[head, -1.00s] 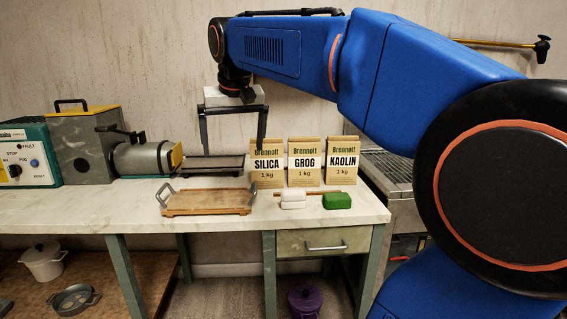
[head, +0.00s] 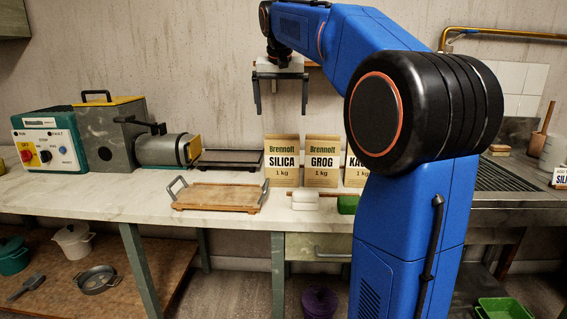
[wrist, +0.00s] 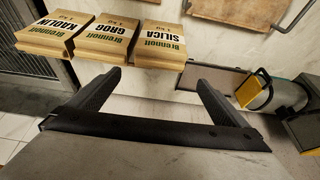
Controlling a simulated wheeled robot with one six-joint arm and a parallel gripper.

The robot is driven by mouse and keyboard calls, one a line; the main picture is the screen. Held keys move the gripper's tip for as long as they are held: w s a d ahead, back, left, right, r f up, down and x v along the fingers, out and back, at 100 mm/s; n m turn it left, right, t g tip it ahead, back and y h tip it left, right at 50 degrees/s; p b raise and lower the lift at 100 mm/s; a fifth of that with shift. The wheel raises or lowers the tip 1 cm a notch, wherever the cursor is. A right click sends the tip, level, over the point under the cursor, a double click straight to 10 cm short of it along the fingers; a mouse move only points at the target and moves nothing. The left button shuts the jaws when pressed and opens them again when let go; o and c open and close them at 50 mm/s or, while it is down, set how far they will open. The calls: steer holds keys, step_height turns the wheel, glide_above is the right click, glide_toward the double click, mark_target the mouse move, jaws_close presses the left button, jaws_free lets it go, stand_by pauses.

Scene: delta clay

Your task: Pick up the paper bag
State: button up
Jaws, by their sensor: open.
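Three tan paper bags stand upright in a row at the back of the counter. They read SILICA (head: 281,172), GROG (head: 321,173) and KAOLIN (head: 354,176); my arm covers part of the KAOLIN bag in the head view. My gripper (head: 281,98) hangs open and empty above the SILICA bag, with its fingers clear of it. In the wrist view the fingers (wrist: 160,78) are spread apart with nothing between them. The SILICA (wrist: 155,47), GROG (wrist: 108,43) and KAOLIN (wrist: 55,33) bags show beyond the fingertips.
A wooden tray with handles (head: 217,196) lies at the counter's front, left of the bags. A dark tray (head: 229,160) sits behind it. White (head: 305,202) and green (head: 347,204) blocks lie before the bags. A grey machine (head: 165,149) stands left.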

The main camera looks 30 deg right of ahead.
mark_target(282, 135)
steer(key=x, duration=1.2)
steer(key=shift+r, duration=0.1)
steer(key=c, duration=1.5)
steer(key=shift+c, duration=1)
steer(key=shift+r, duration=0.15)
